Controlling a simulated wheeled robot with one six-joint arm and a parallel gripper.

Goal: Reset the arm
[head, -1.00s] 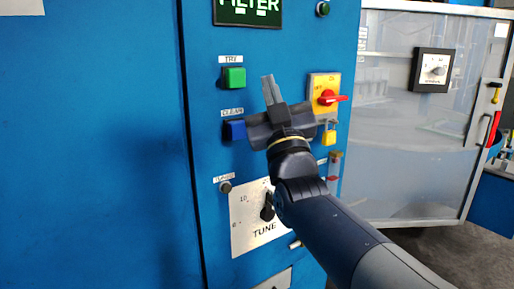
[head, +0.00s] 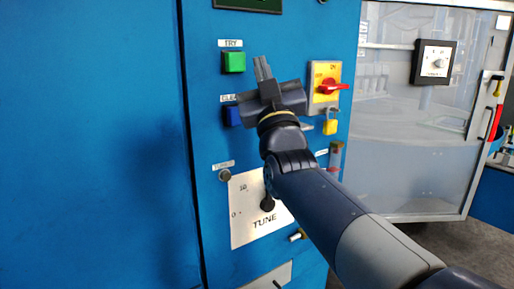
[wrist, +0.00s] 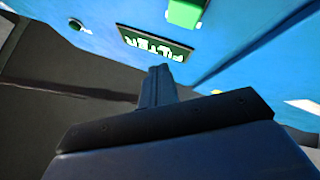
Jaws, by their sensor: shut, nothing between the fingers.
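My gripper (head: 263,68) is in front of the blue control panel (head: 215,120) in the head view, its fingers pointing up and held together with nothing between them. In the wrist view the closed fingers (wrist: 157,85) point toward the FILTER sign (wrist: 155,43). The green button (wrist: 186,12) shows at the top edge there. Whether the fingers touch the panel cannot be told.
A red rotary switch (head: 328,87) on a yellow plate and a yellow padlock (head: 330,126) are right of my gripper. The TUNE plate (head: 245,220) with its black knob is below, partly behind my arm. A clear-panelled door (head: 400,130) stands at right.

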